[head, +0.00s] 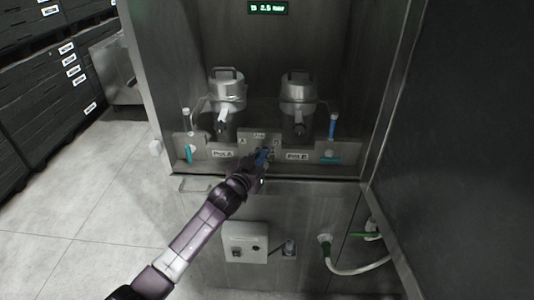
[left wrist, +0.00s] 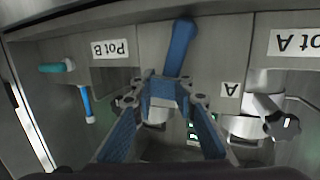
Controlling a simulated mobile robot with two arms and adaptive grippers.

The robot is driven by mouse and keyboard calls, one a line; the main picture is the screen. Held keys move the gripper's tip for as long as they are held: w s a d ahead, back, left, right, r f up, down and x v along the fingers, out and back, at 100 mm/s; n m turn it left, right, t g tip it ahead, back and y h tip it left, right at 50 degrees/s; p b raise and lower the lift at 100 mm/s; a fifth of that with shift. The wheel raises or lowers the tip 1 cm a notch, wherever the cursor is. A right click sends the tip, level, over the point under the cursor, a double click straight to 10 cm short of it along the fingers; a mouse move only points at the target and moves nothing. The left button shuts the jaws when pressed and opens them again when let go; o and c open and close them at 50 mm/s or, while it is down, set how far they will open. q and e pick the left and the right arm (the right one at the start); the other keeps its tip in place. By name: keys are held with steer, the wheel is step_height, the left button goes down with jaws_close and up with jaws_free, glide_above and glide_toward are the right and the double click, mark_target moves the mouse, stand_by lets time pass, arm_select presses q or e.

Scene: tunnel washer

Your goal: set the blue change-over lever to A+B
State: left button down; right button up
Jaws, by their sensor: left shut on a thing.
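The blue change-over lever (head: 264,153) is on the steel panel between the Pot A and Pot B labels. In the left wrist view, which is upside down, the lever (left wrist: 181,45) is a blue bar with a rounded end, slightly slanted. My left gripper (head: 262,160) is at the lever. In the wrist view the fingertips (left wrist: 167,88) are closed around the lever's other end, which they partly hide. The A mark (left wrist: 230,90) shows beside them. The A+B mark is too small to read in the head view, and I cannot tell which mark the lever points at. My right gripper is out of view.
Two steel pots (head: 227,88) and (head: 299,92) stand behind the panel. Small teal-handled valves (head: 188,154) and (head: 330,160) flank it. A handle bar (head: 196,188) and a switch box (head: 245,242) are below. A dark wall (head: 465,150) closes the right side.

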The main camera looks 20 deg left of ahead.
arm_select(q)
steer(key=shift+s+a+r+p, duration=0.15)
steer(key=shift+a+r+p, duration=0.5)
steer(key=shift+a, duration=0.25)
steer(key=shift+d+f, duration=0.1)
steer(key=shift+d, duration=0.05)
steer(key=shift+s+d+f, duration=0.35)
steer(key=shift+d+f, duration=0.1)
steer(key=shift+d, duration=0.25)
steer(key=shift+s+r+p, duration=0.1)
steer(key=shift+s+p, duration=0.3)
steer(key=shift+p, duration=0.05)
steer(key=s+r+p, duration=0.1)
steer(key=s+p, duration=0.4)
steer(key=s, duration=0.4)
steer(key=shift+a, duration=0.3)
